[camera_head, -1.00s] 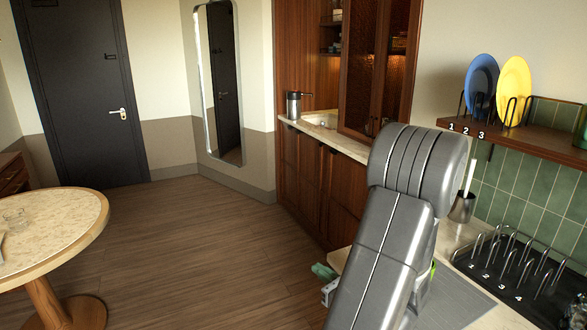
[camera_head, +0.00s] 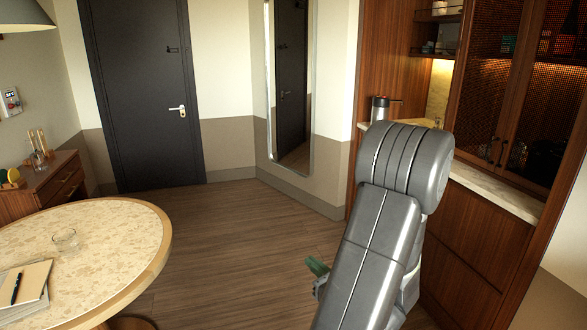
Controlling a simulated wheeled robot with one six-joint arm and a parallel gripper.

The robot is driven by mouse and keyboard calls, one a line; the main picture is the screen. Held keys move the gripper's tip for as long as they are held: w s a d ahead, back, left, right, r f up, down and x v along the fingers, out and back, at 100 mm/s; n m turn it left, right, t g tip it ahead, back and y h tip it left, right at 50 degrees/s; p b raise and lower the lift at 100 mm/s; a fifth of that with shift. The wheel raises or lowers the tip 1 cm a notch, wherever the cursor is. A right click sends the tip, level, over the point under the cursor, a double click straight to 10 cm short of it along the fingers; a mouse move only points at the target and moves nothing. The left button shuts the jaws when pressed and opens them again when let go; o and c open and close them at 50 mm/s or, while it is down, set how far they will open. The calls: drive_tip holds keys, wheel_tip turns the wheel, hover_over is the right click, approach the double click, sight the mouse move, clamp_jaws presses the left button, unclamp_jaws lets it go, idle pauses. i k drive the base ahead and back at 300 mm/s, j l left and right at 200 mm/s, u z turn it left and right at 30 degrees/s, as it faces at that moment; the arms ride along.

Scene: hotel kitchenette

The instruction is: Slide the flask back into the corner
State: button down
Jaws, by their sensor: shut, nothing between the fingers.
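A steel cylinder with a dark top, which looks like the flask (camera_head: 380,110), stands upright on the pale counter at the back, beside the wooden side panel. A thin dark part sticks out to the right at its top. My arm's grey link rises in front of the counter and hides part of it just below the flask. My gripper (camera_head: 316,267) shows only as a small green and grey end left of the arm link, low over the floor. It is shut, holds nothing and is well apart from the flask.
Wooden cabinets (camera_head: 462,235) line the right. The wooden floor (camera_head: 235,240) between them is clear up to the dark door (camera_head: 140,95).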

sight(380, 111)
drive_tip(key=i+z, duration=0.2)
drive_tip(key=i, duration=0.4)
drive_tip(key=i+j+z, duration=0.1)
drive_tip(key=i+z, duration=0.15)
drive_tip(key=i, duration=0.3)
drive_tip(key=i+j+z, duration=0.2)
drive_tip(key=i, duration=0.4)
drive_tip(key=i+l, duration=0.15)
drive_tip(key=i, duration=0.95)
drive_tip(key=i+l+z, duration=0.1)
drive_tip(key=i, duration=0.95)
drive_tip(key=i+l, duration=0.5)
drive_tip(key=i, duration=0.2)
